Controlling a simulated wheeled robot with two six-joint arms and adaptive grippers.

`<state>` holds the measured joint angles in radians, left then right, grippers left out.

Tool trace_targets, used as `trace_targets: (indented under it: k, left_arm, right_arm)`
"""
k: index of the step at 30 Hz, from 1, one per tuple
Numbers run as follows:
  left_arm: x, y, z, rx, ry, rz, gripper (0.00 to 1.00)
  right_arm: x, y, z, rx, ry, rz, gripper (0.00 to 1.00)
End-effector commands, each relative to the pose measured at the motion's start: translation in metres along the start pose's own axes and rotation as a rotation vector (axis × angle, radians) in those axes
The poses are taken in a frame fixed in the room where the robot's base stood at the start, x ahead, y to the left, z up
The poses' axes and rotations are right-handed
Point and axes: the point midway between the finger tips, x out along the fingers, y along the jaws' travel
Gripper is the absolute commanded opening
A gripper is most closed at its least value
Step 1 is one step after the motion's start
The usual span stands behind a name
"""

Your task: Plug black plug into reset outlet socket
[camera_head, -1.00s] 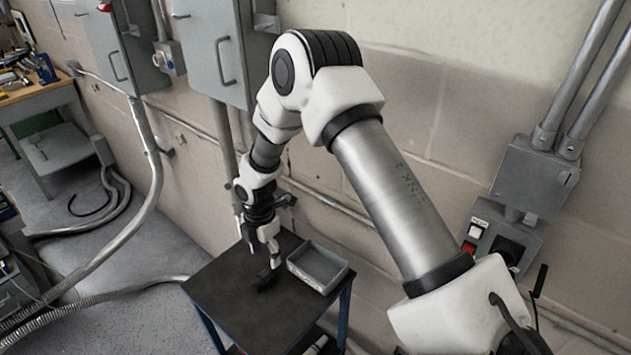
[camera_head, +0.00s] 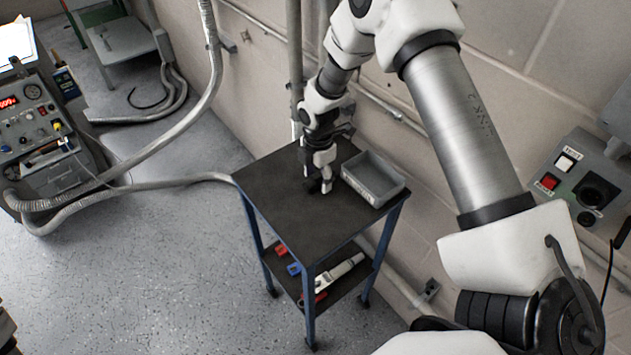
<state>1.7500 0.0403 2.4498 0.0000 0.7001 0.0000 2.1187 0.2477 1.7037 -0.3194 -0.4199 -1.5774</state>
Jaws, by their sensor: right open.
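The black plug (camera_head: 314,186) is a small dark shape on the dark top of a small table, beside my right gripper. My right gripper (camera_head: 326,184) points down over the tabletop at the plug, with its jaws open. The gap between fingers and plug is too small to make out. The outlet socket (camera_head: 598,190) is a dark round opening on a grey wall panel at the right edge, beside a white button (camera_head: 564,163) and a red button (camera_head: 548,182). The small label by the white button is hard to read. My left gripper is out of view.
A grey open tray (camera_head: 391,196) stands on the table (camera_head: 278,208), right of my gripper. The lower shelf holds tools (camera_head: 340,273). Conduits run along the wall behind. An instrument cart (camera_head: 32,118) and hoses are at the left. The floor in front is clear.

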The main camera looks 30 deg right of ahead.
Motion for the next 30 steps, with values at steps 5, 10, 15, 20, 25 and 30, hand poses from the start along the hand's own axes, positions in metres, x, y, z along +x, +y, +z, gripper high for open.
trace_targets:
  k: [5, 10, 15, 20, 25, 30]
  left_arm:
    - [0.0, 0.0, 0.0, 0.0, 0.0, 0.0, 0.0]
    - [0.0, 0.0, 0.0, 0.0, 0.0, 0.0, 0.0]
    - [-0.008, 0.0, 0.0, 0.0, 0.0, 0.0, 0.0]
    - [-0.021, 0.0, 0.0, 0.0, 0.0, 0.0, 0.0]
    - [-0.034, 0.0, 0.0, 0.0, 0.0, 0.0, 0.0]
    - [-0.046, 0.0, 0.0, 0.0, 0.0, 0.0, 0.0]
  right_arm:
    - [0.0, 0.0, 0.0, 0.001, 0.0, 0.0, 0.21]
    - [0.0, 0.0, 0.0, 0.001, 0.0, 0.0, 0.08]
    - [-0.009, 0.0, 0.0, 0.001, 0.0, 0.0, 0.03]
    - [-0.026, 0.0, 0.0, 0.001, 0.0, 0.001, 0.03]
    - [-0.043, 0.0, 0.0, 0.001, 0.001, 0.001, 0.03]
    - [-0.058, 0.0, 0.0, 0.001, 0.001, 0.0, 0.03]
